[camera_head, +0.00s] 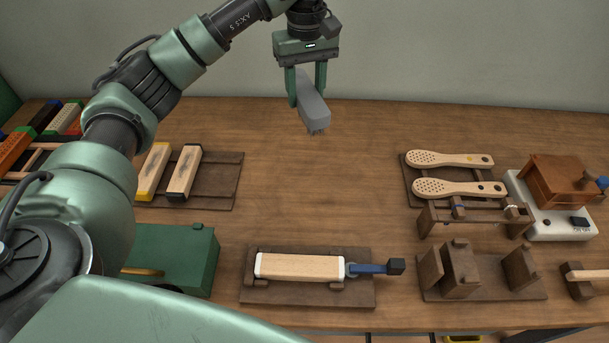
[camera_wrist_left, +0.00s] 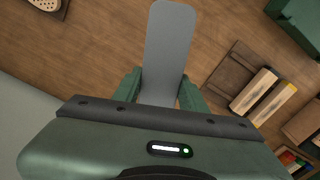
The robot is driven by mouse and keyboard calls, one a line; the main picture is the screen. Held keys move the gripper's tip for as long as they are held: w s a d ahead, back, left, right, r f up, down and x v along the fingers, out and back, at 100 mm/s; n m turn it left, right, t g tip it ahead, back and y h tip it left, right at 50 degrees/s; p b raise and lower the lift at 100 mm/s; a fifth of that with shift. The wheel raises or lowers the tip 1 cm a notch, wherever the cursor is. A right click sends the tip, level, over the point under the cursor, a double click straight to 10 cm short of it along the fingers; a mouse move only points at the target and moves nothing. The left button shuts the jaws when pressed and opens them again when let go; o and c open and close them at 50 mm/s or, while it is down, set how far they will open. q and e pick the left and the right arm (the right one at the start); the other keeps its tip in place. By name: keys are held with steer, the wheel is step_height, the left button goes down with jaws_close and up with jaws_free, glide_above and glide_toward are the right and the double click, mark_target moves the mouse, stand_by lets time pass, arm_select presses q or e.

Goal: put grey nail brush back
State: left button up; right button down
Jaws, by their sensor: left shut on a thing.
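My left gripper (camera_head: 307,80) is shut on the grey nail brush (camera_head: 313,108) and holds it above the back middle of the table. The brush is a long grey block, tilted with its near end lower in the head view. In the left wrist view the grey nail brush (camera_wrist_left: 168,45) sticks out from between the fingers of my left gripper (camera_wrist_left: 160,92). A dark wooden tray (camera_head: 222,178) at the left holds a yellow-edged brush block (camera_head: 155,171) and a black-edged brush block (camera_head: 185,172), with bare space on its right. My right gripper is not in view.
A wooden-backed block with a blue handle (camera_head: 300,266) lies on a holder at the front middle. Paddle brushes (camera_head: 450,159), racks and a white device (camera_head: 565,226) stand at the right. A green box (camera_head: 200,262) is front left. The table's middle is clear.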

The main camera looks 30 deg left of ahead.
arm_select(q)
steer(key=shift+w+a+f, duration=0.15)
steer(key=shift+f, duration=0.2)
step_height(320, 180, down, 19)
steer(key=p, duration=0.2)
steer(key=shift+p, duration=0.35)
steer(key=shift+f, duration=0.25)
steer(key=o, duration=1.3)
steer(key=shift+r, duration=0.1)
steer(key=shift+r, duration=0.2)
step_height(320, 180, up, 12)
steer(key=b, duration=0.1)
steer(key=shift+f+b, duration=0.15)
steer(key=shift+b, duration=0.2)
